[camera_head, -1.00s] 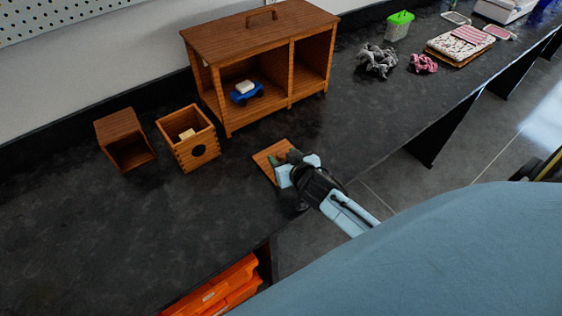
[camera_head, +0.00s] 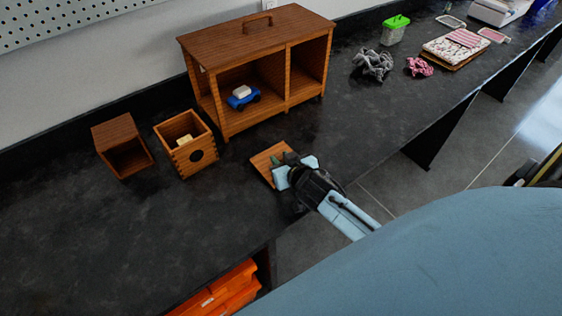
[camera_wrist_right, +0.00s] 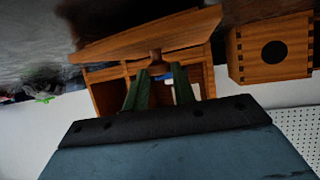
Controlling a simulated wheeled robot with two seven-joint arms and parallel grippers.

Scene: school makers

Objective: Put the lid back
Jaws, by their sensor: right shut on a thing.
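A flat square wooden lid (camera_head: 267,164) is in my right gripper (camera_head: 287,170), over the near part of the dark counter. In the right wrist view the lid (camera_wrist_right: 185,33) is tilted, and the two green fingers of the right gripper (camera_wrist_right: 157,82) are shut on its small knob (camera_wrist_right: 155,60). An open-topped wooden box (camera_head: 180,160) with a round hole in its front stands to the left of the lid, apart from it. A pale block (camera_head: 184,139) shows inside the box. The box also shows in the right wrist view (camera_wrist_right: 245,60). My left gripper is not in view.
A wooden cubby (camera_head: 122,147) stands left of the box. A large handled wooden cabinet (camera_head: 245,40) stands behind, with a blue toy car (camera_head: 243,99) inside. Grey (camera_head: 373,63) and pink (camera_head: 419,67) crumpled items lie farther right. The counter between lid and box is clear.

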